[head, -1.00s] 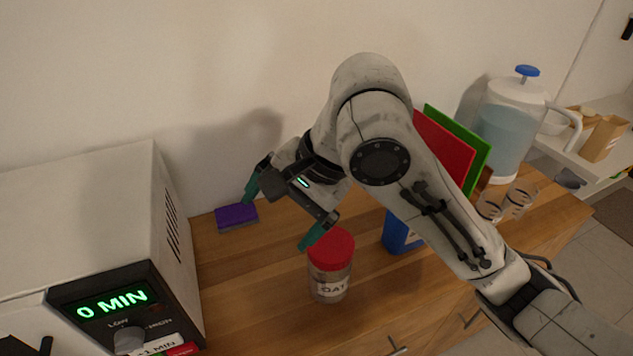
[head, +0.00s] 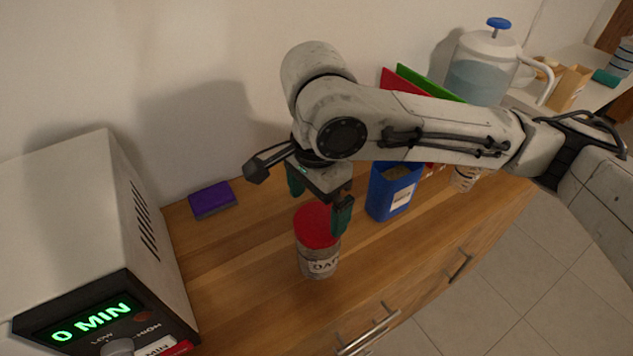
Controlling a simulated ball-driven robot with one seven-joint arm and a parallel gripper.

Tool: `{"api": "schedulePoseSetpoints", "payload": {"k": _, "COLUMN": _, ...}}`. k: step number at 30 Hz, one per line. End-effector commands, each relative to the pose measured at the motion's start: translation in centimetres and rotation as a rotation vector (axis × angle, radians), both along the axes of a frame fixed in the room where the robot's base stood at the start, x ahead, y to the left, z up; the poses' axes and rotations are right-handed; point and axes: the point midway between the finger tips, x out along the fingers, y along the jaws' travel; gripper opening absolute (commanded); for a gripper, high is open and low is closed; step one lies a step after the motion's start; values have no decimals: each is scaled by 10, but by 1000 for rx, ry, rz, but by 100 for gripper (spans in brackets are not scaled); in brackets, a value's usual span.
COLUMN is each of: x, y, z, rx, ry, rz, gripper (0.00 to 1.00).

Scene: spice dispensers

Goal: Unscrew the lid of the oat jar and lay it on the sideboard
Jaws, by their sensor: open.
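The oat jar (head: 318,264) stands upright on the wooden sideboard (head: 240,285). It is a clear jar with an "OAT" label, and its red lid (head: 314,224) is on top. My gripper (head: 319,207) is open, pointing down, with its teal fingers above and around the lid's far and right side. One finger hangs at the right of the lid; the other is at the back left. I cannot tell whether either finger touches the lid.
A white microwave (head: 75,225) showing "0 MIN" stands at the left. A purple sponge (head: 212,200) lies near the wall. A blue container (head: 391,192) stands right of the jar, with red and green boards (head: 430,82) and a water jug (head: 480,70) behind.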

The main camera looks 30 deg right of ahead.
Motion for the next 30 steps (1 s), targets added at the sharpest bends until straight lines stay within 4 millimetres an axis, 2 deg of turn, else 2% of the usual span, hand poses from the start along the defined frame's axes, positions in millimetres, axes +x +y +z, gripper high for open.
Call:
{"api": "schedulePoseSetpoints", "payload": {"k": 3, "x": 0, "y": -1, "z": -20, "rx": 0, "ry": 2, "rz": -2, "gripper": 100}}
{"api": "schedulePoseSetpoints", "payload": {"k": 9, "x": 0, "y": 0, "z": -42, "rx": -1, "ry": 0, "rz": -2, "gripper": 100}}
{"api": "schedulePoseSetpoints", "payload": {"k": 21, "x": 0, "y": 0, "z": -49, "rx": 0, "ry": -1, "rz": 0, "gripper": 100}}
{"api": "schedulePoseSetpoints", "payload": {"k": 23, "x": 0, "y": 0, "z": -48, "rx": 0, "ry": -1, "rz": 0, "gripper": 96}}
{"api": "schedulePoseSetpoints", "payload": {"k": 30, "x": 0, "y": 0, "z": -48, "rx": 0, "ry": -1, "rz": 0, "gripper": 73}}
